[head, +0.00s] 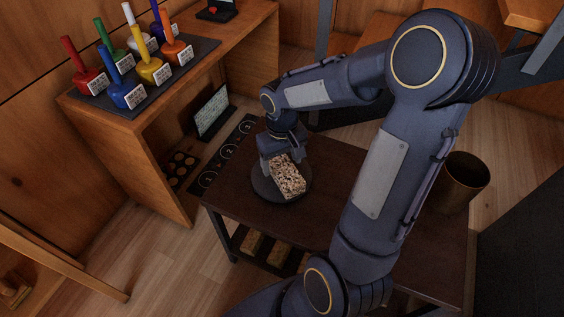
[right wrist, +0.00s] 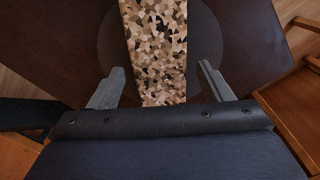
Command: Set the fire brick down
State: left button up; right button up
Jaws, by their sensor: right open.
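The fire brick (head: 288,177) is a speckled tan, brown and black block. It lies on a dark round plate (head: 266,191) on the dark brown table. My right gripper (head: 280,158) is over the far end of the brick, pointing down. In the right wrist view the brick (right wrist: 158,45) lies between the two grey fingers (right wrist: 160,88), with a gap on each side. The right gripper is open. The round plate (right wrist: 205,45) shows under the brick there. My left gripper is not in view.
A brown bucket (head: 463,180) stands right of my arm. A wooden bench at the left holds several coloured, labelled handled items (head: 150,67) on a dark mat. A small screen (head: 213,112) stands below it.

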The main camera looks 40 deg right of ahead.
aim_at(282, 165)
notch_tip(282, 165, up, 10)
jog(key=p, duration=0.3)
jog(key=s+a+r+t+y, duration=0.3)
jog(key=s+a+r+t, duration=0.1)
jog(key=s+a, duration=0.6)
jog(key=s+t, duration=0.1)
jog(key=s, duration=0.2)
jog(key=shift+s+a+n+t+y, duration=0.3)
jog(key=shift+s+a+y, duration=0.05)
jog(key=shift+s+y, duration=0.05)
jog(key=shift+r, duration=0.1)
